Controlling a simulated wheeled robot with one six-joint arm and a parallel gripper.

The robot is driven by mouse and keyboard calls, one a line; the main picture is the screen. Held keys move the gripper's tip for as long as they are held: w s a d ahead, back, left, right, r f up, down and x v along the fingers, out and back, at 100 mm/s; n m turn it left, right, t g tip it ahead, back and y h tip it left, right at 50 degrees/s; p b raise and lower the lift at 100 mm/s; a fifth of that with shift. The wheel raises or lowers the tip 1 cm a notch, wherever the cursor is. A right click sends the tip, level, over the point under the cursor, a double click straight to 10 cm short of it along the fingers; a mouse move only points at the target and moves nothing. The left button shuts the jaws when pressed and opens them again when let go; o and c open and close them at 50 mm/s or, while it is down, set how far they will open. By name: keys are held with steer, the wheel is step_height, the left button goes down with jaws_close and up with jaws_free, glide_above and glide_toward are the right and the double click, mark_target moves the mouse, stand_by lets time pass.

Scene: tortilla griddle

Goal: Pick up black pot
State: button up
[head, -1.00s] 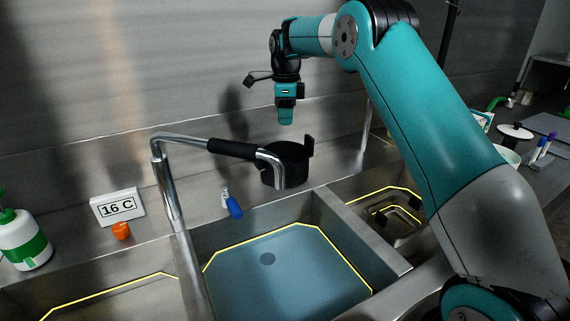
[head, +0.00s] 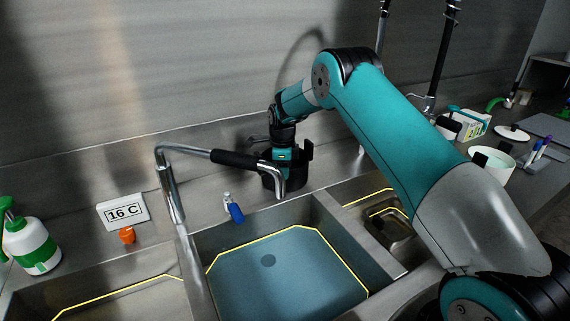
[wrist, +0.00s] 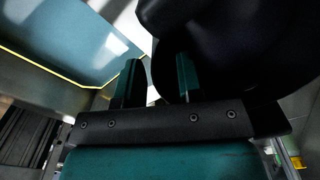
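The black pot (head: 296,174) stands on the steel ledge behind the middle sink, partly hidden by the faucet and my gripper. An upright black handle shows on its right side. My gripper (head: 283,158) is lowered onto the pot, and its fingertips are hidden in the head view. In the wrist view my gripper (wrist: 158,75) has its two teal fingers apart. The dark pot (wrist: 225,45) fills the upper right, behind the right finger, and its edge shows between the fingers. I cannot tell whether either finger touches it.
The faucet (head: 172,182) with a black sleeve arches in front of the pot. A blue-capped small bottle (head: 235,212), an orange item (head: 127,236) and a "16 C" sign (head: 123,212) stand left on the ledge. The water-filled sink (head: 290,275) lies in front.

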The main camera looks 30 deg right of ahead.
steer(key=shift+f, duration=0.6)
jaws_close()
steer(key=shift+r, duration=0.15)
stand_by(0.9)
